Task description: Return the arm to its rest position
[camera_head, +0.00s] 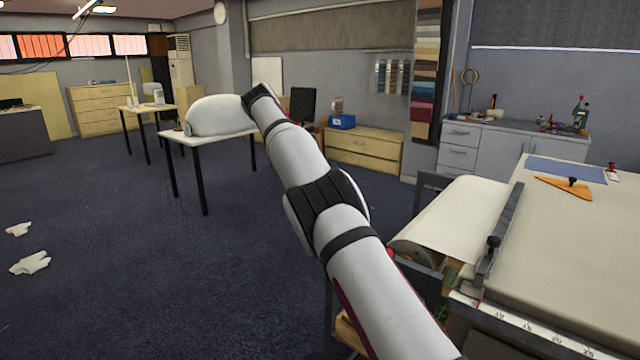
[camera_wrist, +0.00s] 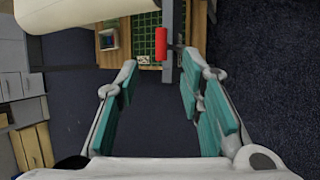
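My white arm with dark joint bands reaches up and to the left through the middle of the head view. My gripper cannot be made out in that view. In the wrist view my gripper (camera_wrist: 160,88) has its two teal-padded fingers spread wide apart. Nothing is held between them, and dark floor shows through the gap.
The long cloth table (camera_head: 590,240) stands at the right, with a white fabric roll (camera_head: 458,215) at its end beside my arm. In the wrist view a red part (camera_wrist: 161,44) and green shelving (camera_wrist: 140,30) lie beyond the fingers.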

